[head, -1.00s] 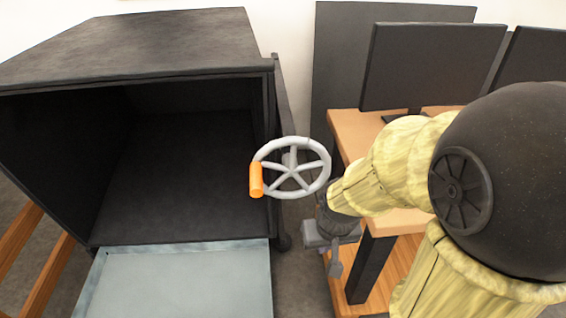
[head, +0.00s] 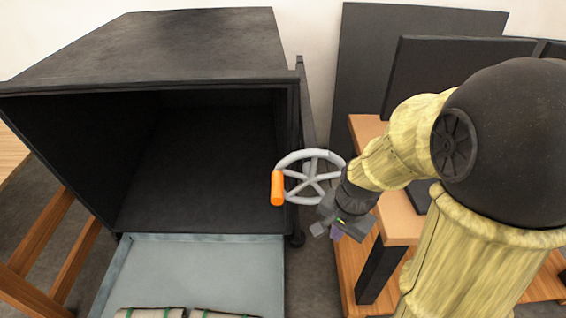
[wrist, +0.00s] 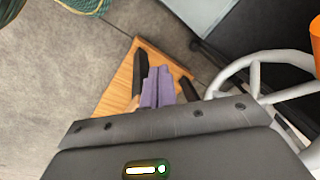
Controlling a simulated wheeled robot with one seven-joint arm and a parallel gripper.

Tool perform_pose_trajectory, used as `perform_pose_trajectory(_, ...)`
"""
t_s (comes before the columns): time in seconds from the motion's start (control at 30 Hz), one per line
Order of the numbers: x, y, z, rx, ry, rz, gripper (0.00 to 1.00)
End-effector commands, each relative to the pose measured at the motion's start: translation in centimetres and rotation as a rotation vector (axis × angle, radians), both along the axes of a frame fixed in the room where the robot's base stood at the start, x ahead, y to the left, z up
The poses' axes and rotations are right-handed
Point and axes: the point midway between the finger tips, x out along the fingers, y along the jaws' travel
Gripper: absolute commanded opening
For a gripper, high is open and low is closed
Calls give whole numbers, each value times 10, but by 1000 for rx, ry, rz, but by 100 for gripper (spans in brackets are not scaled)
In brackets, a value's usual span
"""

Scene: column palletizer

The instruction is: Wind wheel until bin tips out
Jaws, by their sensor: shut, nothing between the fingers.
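The grey spoked wheel (head: 312,155) is at the right side of the large dark box-like bin (head: 200,40). Its orange handle (head: 277,188) is at the wheel's left. The bin's open front faces me, and its dark inside looks empty. My gripper (head: 336,232) is just below and right of the wheel, shut and empty, apart from the handle. In the wrist view, the purple fingers (wrist: 157,86) are together and point down over a wooden surface. The wheel rim (wrist: 256,75) and handle (wrist: 315,42) show to their right there. My wrist hides part of the wheel's lower right in the head view.
A pale grey-blue tray (head: 200,265) lies before the bin, with light bundles with green bands (head: 150,313) at its near edge. A wooden table (head: 398,212) with dark screens (head: 440,70) stands right of the wheel, close to my arm. Wooden beams (head: 40,235) are at left.

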Motion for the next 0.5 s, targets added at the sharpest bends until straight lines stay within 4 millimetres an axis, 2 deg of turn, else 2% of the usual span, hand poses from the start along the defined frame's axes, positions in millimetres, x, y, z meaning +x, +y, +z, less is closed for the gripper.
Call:
perform_pose_trajectory(0.03,5,3,23,26,23,-110,0)
perform_pose_trajectory(0.5,47,34,118,222,260,-1258,0)
